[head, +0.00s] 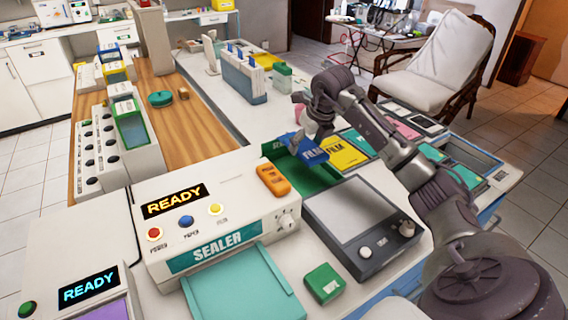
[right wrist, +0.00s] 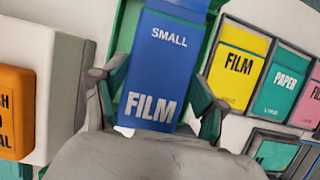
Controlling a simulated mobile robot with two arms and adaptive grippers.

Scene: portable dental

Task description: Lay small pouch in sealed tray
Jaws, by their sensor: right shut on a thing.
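The small pouch is blue and marked SMALL FILM; it shows in the head view (head: 304,149) and large in the right wrist view (right wrist: 165,65). My right gripper (head: 316,128) is shut on it; its two fingers (right wrist: 153,100) stand on either side of the pouch in the right wrist view. The green tray (head: 316,181), its lettering partly hidden and beginning with SE, lies behind the sealer and below the pouch. It also shows behind the pouch in the right wrist view (right wrist: 127,30). Whether pouch and tray touch, I cannot tell. My left gripper is out of view.
The white sealer (head: 200,215) reading READY stands left of the tray, with an orange block (head: 273,180) on it. A grey flat device (head: 362,222) is in front. Yellow film (head: 346,151) and other pouches lie right of the tray. A green box (head: 324,283) sits at the front.

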